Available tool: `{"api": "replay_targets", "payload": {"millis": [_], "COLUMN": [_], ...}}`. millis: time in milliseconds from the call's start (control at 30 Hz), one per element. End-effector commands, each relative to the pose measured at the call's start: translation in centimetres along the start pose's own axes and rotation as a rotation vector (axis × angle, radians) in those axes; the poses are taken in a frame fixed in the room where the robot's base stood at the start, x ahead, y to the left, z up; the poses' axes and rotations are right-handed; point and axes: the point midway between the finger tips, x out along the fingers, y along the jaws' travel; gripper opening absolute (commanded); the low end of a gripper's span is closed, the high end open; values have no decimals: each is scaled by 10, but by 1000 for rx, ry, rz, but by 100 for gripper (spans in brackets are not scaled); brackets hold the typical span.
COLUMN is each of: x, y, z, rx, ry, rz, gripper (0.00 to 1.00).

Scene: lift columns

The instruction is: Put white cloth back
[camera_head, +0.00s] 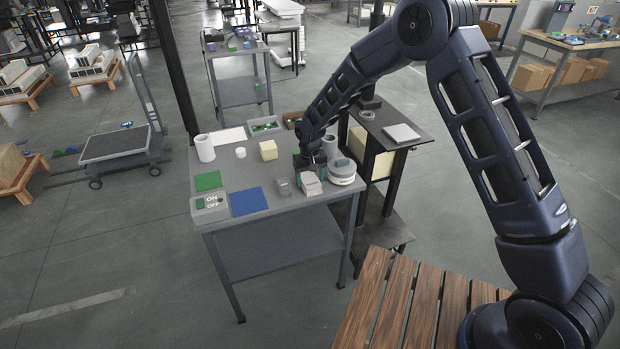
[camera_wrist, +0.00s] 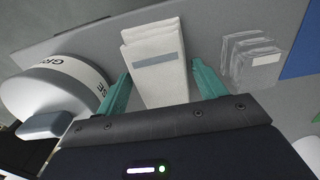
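The white cloth (camera_wrist: 158,75), a folded stack with a grey band across it, lies on the grey table by its front edge. It also shows in the head view (camera_head: 311,184), just below and in front of my gripper (camera_head: 310,165). In the wrist view, my gripper (camera_wrist: 162,72) has its two teal fingers apart, one on each side of the cloth. Narrow gaps seem to show between the fingers and the cloth. The near end of the cloth is hidden by the gripper body.
A round white tin (camera_wrist: 38,92) with lettering stands close beside the cloth. A clear-looking grey stack (camera_wrist: 250,60) lies on its other side. A blue mat (camera_head: 248,201), green mat (camera_head: 208,181), ON/OFF box (camera_head: 209,208), yellow block (camera_head: 268,150) and white cylinder (camera_head: 204,148) are also on the table.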

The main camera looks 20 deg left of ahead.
Motion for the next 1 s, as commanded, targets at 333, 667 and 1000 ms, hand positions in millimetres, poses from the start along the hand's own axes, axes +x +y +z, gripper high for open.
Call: {"api": "replay_targets", "payload": {"millis": [333,667,1000], "x": [-1,-40,-102], "y": [0,0,0], "z": [0,-1,-1], "rx": [0,0,0], "ry": [1,4,3], "rz": [0,-1,-1], "gripper": [83,83,83]}}
